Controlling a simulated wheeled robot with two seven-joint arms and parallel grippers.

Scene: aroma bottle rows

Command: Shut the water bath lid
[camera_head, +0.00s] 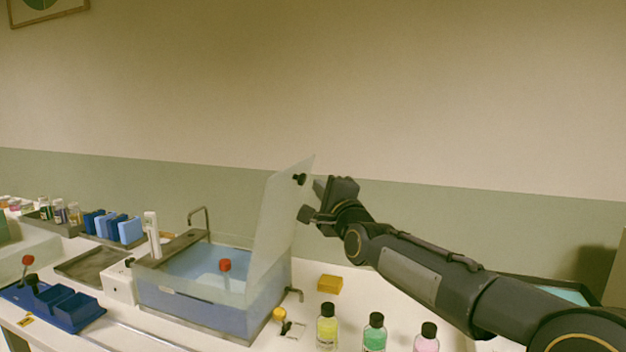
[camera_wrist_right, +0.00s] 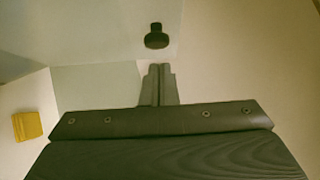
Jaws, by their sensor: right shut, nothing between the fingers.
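The water bath (camera_head: 190,300) is a clear tank of blue water on the bench. Its translucent lid (camera_head: 276,220) stands open, raised steeply at the tank's right side. A black knob (camera_head: 299,180) sits near the lid's top on its right face. My right gripper (camera_head: 317,188) is just right of the knob, on the lid's outer side. In the right wrist view its fingers (camera_wrist_right: 159,72) are together and empty, with the knob (camera_wrist_right: 156,37) ahead of the tips and a gap between. My left gripper is not in view.
A red-topped item (camera_head: 225,266) shows at the bath's front. A yellow block (camera_head: 329,284) lies right of the bath, with yellow, green (camera_head: 374,332) and pink bottles in front. A blue rack (camera_head: 55,304) and slide boxes stand left. A bent metal pipe (camera_head: 199,218) rises behind.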

